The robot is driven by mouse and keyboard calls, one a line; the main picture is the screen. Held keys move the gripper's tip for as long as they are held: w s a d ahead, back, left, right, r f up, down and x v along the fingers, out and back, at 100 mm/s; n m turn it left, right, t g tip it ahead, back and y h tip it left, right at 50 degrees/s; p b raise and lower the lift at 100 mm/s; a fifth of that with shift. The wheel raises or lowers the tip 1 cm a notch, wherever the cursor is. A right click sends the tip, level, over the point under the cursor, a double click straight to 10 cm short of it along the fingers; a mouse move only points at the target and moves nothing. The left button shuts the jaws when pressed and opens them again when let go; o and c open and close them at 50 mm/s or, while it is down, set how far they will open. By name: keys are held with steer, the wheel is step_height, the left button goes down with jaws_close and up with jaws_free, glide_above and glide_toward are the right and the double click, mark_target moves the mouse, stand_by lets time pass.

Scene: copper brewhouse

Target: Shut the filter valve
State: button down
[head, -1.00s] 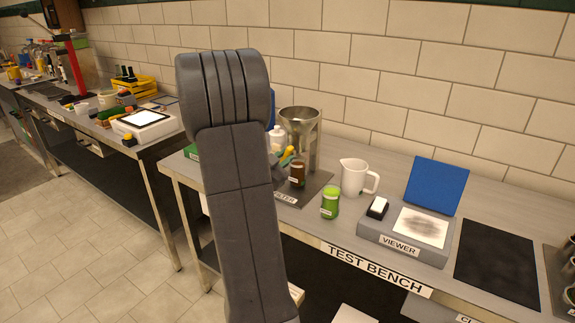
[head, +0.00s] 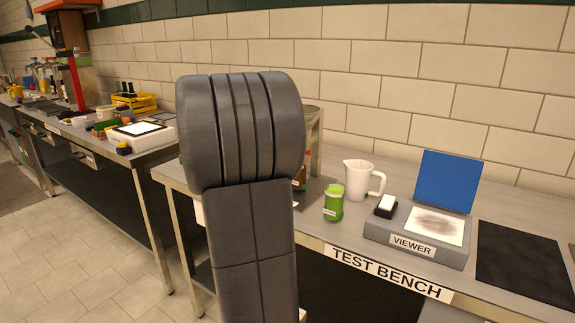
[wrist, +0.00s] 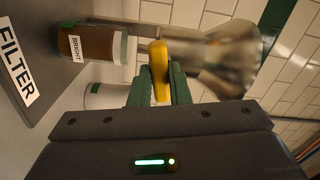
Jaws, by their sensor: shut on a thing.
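In the wrist view, which is rolled sideways, the yellow filter valve handle (wrist: 159,68) stands between the green fingers of my gripper (wrist: 158,82). My gripper is shut on it. The steel filter funnel (wrist: 222,60) is just to the right of the handle. A brown jar labelled BRIGHT (wrist: 97,45) is to the left, near the FILTER label (wrist: 15,78). In the head view my arm hides the gripper, the valve and most of the filter. Only the filter's right upright (head: 317,145) and slivers of funnel and jar show beside my arm.
On the test bench, a green jar (head: 333,203), a white jug (head: 362,180) and the viewer (head: 420,237) with its raised blue lid stand right of the filter. A dark mat (head: 525,262) lies farther right. Another bench (head: 150,143) is at the left.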

steer(key=shift+f+m+b, duration=0.25)
steer(key=shift+m+b, duration=0.25)
steer(key=shift+m, duration=0.1)
steer(key=c, duration=1.5)
jaws_free()
steer(key=shift+r, duration=0.25)
steer(key=shift+v, duration=3.05)
steer(key=p+v, duration=0.1)
steer(key=v, duration=1.2)
steer(key=shift+s+a, duration=0.25)
steer(key=shift+s, duration=0.05)
